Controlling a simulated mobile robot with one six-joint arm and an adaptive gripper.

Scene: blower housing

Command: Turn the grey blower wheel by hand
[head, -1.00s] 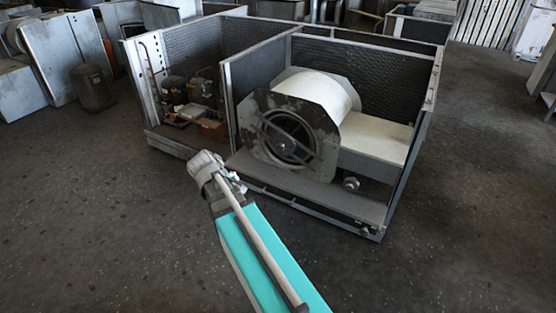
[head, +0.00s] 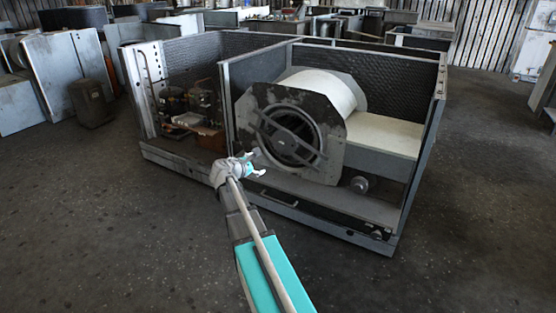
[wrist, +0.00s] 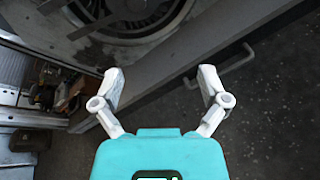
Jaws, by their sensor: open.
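The grey blower wheel (head: 284,147) sits inside the round opening of the dark housing plate (head: 325,112), behind a crossbar. Part of the wheel and the opening's rim also show at the top of the wrist view (wrist: 125,12). My gripper (head: 258,164) is just in front of the cabinet, at the lower left of the wheel opening. In the wrist view my gripper (wrist: 162,80) has its two white fingers spread wide, with nothing between them. It is apart from the wheel, and the cabinet's front edge lies beyond the fingers.
The blower stands in an open metal cabinet (head: 445,130) with a low front rail. A handle (wrist: 235,67) is on the rail's outer side. A compressor compartment (head: 190,115) is at the left. The floor in front is clear.

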